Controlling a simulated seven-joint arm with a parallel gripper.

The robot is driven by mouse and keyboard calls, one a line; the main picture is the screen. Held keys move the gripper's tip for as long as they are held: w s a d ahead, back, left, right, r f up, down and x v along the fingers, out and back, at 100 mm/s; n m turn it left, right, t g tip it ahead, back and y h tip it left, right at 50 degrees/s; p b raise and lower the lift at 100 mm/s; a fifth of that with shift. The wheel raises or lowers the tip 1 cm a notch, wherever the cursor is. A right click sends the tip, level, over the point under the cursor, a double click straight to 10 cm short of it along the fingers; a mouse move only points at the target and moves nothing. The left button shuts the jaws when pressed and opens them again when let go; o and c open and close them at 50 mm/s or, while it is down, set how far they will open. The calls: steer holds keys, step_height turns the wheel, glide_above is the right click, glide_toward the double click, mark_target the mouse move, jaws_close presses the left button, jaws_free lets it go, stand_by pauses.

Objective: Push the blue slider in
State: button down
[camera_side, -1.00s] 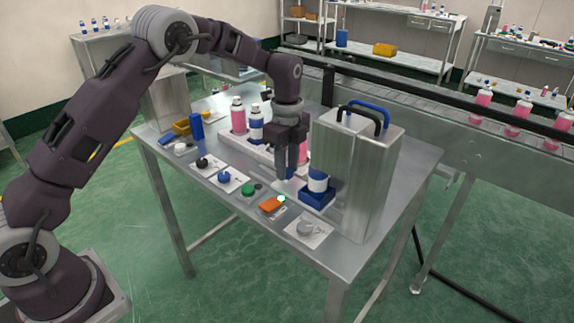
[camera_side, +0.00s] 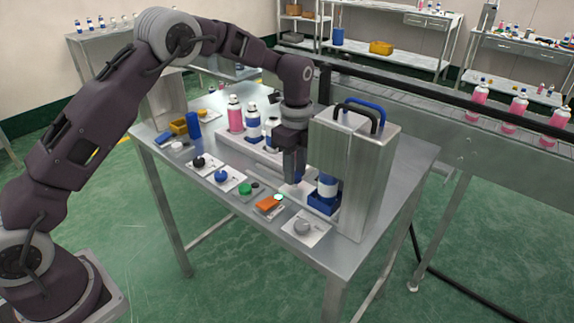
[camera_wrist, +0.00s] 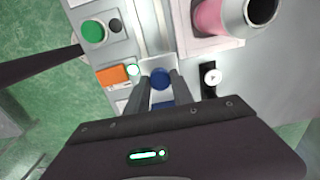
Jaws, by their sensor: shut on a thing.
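The blue slider (camera_side: 322,204) is a block on a pale rail at the foot of the metal press (camera_side: 365,175). A white can with a blue band (camera_side: 327,187) stands upright on it, partly hidden by the press. My gripper (camera_side: 291,182) is low over the rail, left of the slider. In the wrist view my gripper (camera_wrist: 162,82) has its fingers on both sides of a round blue knob (camera_wrist: 160,77), shut on it. More of the blue slider (camera_wrist: 160,104) shows between the fingers, mostly hidden by my gripper body.
An orange switch (camera_side: 268,204), a green button (camera_side: 245,188) and a grey knob (camera_side: 303,227) line the front edge. A white rack (camera_side: 240,147) with bottles stands behind my gripper. The tall press is close on the right.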

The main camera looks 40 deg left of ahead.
steer(key=shift+d+r, duration=0.1)
steer(key=shift+d, duration=0.2)
steer(key=c, duration=1.1)
jaws_free()
step_height(320, 180, up, 7)
